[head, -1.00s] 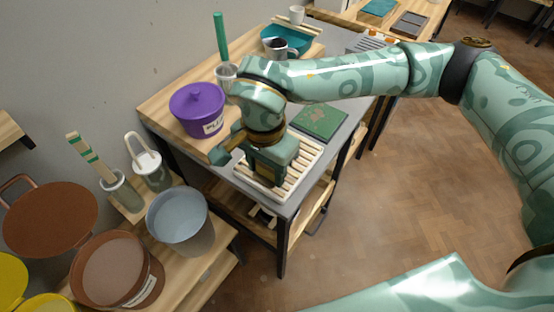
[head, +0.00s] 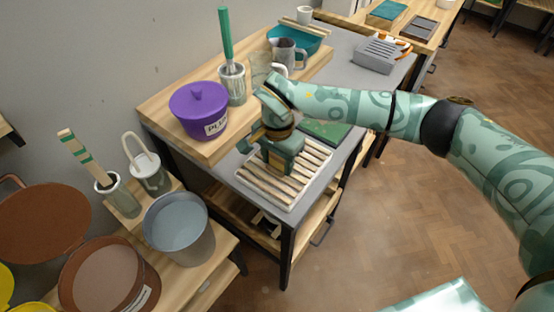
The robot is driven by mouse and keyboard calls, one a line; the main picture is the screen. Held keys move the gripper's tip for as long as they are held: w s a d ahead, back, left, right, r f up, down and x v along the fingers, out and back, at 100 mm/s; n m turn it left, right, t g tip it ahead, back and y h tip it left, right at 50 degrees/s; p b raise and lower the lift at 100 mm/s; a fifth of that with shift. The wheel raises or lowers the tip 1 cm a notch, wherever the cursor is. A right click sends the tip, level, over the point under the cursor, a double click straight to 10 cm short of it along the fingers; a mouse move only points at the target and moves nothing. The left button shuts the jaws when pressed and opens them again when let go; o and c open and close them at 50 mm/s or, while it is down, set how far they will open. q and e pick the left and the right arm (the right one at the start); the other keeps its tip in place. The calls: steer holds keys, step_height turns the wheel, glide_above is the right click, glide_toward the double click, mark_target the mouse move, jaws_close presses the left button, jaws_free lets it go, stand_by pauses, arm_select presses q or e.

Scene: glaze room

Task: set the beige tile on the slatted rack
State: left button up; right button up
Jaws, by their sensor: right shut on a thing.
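The slatted rack (head: 262,190) is a pale wooden grid in a white frame at the near end of the grey table. My right gripper (head: 278,168) points down over the far part of the rack, close to the slats. Its body hides its fingertips and whatever is between them. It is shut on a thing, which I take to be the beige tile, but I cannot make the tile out. I cannot tell whether that thing touches the slats. My left gripper is not in view.
A purple lidded pot (head: 199,110) stands on the wooden board left of the rack. A green tile (head: 326,132) lies just beyond the rack. A grey slotted block (head: 376,55) and a teal basin (head: 300,38) stand farther back. A grey bucket (head: 178,228) is at lower left.

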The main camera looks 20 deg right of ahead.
steer(key=shift+r, duration=0.1)
steer(key=o, duration=1)
steer(key=shift+o, duration=0.2)
step_height(320, 180, up, 12)
steer(key=p, duration=0.3)
